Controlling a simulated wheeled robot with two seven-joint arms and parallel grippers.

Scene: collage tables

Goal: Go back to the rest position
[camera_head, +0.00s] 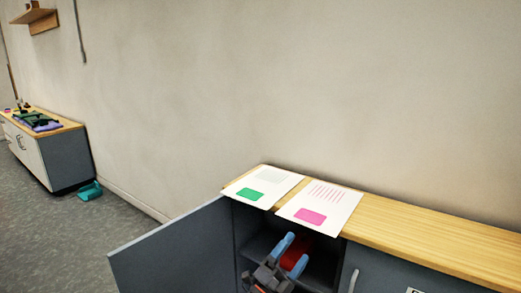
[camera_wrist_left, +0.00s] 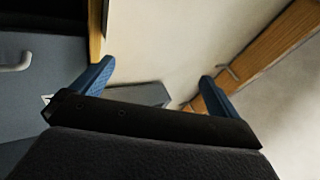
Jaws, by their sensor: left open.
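My left gripper (camera_head: 292,255) is open, with its two blue fingers apart, in front of the open cabinet (camera_head: 325,262). My right gripper is not in view.
The grey cabinet door (camera_head: 165,255) stands open to the left. Two sheets, one with a green patch (camera_head: 262,183) and one with a pink patch (camera_head: 325,203), lie on the wooden top (camera_head: 430,238). A cluttered cabinet (camera_head: 70,158) stands far left, a teal thing (camera_head: 89,191) on the floor beside it.

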